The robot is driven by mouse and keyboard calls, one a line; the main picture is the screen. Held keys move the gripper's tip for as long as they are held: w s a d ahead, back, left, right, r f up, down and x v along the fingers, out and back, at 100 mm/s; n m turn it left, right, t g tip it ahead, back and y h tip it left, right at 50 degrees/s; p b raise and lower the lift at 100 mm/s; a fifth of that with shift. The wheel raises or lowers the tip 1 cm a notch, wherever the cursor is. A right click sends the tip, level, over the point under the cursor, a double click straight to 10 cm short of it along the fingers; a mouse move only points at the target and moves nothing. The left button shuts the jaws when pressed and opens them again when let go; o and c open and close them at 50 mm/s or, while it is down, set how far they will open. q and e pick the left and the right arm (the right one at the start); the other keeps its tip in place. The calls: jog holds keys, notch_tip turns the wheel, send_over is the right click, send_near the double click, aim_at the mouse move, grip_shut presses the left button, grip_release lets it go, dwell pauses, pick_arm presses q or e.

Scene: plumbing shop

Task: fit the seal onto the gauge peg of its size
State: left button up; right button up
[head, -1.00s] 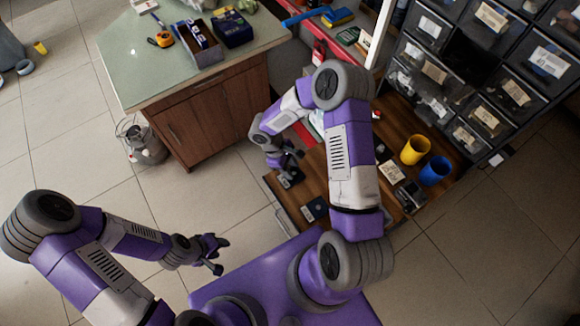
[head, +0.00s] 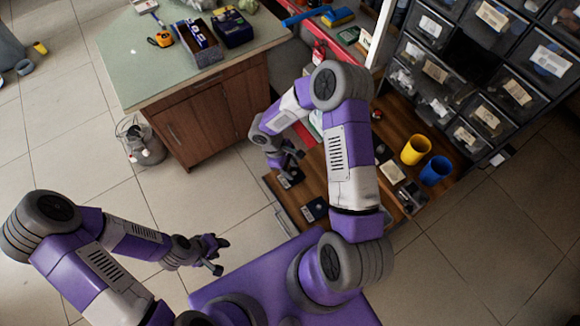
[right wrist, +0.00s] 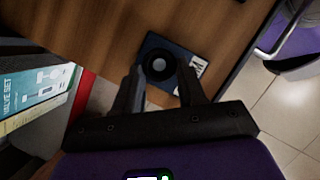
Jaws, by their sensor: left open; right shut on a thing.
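A dark ring, the seal (right wrist: 159,66), sits between the fingertips of my right gripper (right wrist: 160,74), which is shut on it. Below it lies a dark blue plate (right wrist: 187,54) with a white label on the wooden bench top. A grey round shape shows through the ring; I cannot tell whether the ring is around a peg or above it. In the head view my right gripper (head: 292,160) is just over this plate (head: 289,179). A second dark plate (head: 315,210) lies nearer. My left gripper (head: 214,256) is open and empty, away over the floor.
A yellow cup (head: 415,150) and a blue cup (head: 435,171) stand on the right of the bench top (head: 300,190). Parts drawers (head: 490,75) rise behind. A valve set box (right wrist: 32,88) is at the left in the right wrist view. A green-topped cabinet (head: 150,75) stands apart.

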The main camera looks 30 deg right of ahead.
jog(key=shift+f+b, duration=0.35)
jog(key=shift+f, duration=0.15)
jog(key=o, duration=0.7)
jog(key=shift+o, duration=0.2)
jog(key=shift+r, duration=0.1)
jog(key=p+v, duration=0.6)
jog(key=v, duration=0.5)
jog(key=shift+p, duration=0.4)
